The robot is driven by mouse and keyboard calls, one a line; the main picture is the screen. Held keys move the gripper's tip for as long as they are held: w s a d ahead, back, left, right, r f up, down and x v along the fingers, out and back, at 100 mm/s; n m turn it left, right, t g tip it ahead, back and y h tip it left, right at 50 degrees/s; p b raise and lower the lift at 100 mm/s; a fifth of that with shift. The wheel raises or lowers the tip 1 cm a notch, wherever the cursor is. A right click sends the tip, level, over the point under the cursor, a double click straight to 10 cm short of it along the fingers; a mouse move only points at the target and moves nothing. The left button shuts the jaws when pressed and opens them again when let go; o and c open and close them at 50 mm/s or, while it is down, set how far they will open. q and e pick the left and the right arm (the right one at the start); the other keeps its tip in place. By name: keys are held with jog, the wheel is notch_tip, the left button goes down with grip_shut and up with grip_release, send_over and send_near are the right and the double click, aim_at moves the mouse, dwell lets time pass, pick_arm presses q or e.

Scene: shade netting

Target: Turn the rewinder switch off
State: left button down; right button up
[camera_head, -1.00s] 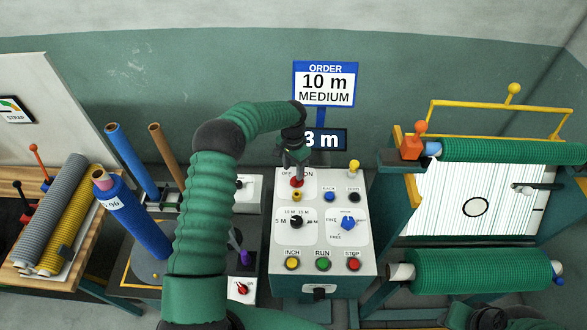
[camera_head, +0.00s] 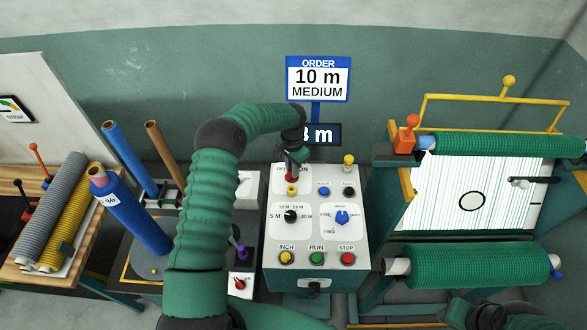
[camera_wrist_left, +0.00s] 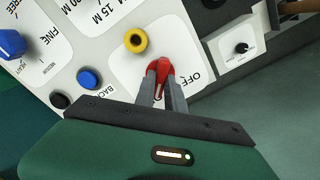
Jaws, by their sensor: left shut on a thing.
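The rewinder's control panel (camera_head: 328,232) stands in the middle of the head view, with dials, buttons and an OFF/ON plate at its upper left. The red switch (camera_wrist_left: 160,70) on that plate shows in the left wrist view between the fingertips. My left gripper (camera_head: 292,172) reaches down over the plate and is shut on the red switch. In the left wrist view the left gripper (camera_wrist_left: 161,82) has one finger on each side of the red knob. The "OFF" lettering lies beside the right finger; the "ON" lettering is hidden there.
A yellow button (camera_wrist_left: 135,40) sits close to the switch, and a blue BACK button (camera_wrist_left: 89,79) is nearby. A smaller box with a black knob (camera_wrist_left: 242,48) stands beside the panel. The green roll stand (camera_head: 470,265) is at the right; tubes and rolls (camera_head: 60,210) are at the left.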

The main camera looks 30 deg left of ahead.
pick_arm(q)
jog(key=shift+r, duration=0.15)
jog(key=shift+a, duration=0.35)
jog(key=shift+w+d+n+b, duration=0.15)
jog(key=shift+d+n+b, duration=0.05)
jog(key=shift+n+b, duration=0.9)
jog(key=n+b, duration=0.1)
jog(key=n, duration=0.2)
jog(key=shift+a, duration=0.15)
jog(key=n+b, duration=0.1)
jog(key=n, duration=0.2)
jog(key=shift+n+b, duration=0.3)
jog(key=n+b, duration=0.1)
jog(key=n, duration=0.3)
jog(key=shift+r, duration=0.15)
jog(key=shift+n, duration=2.5)
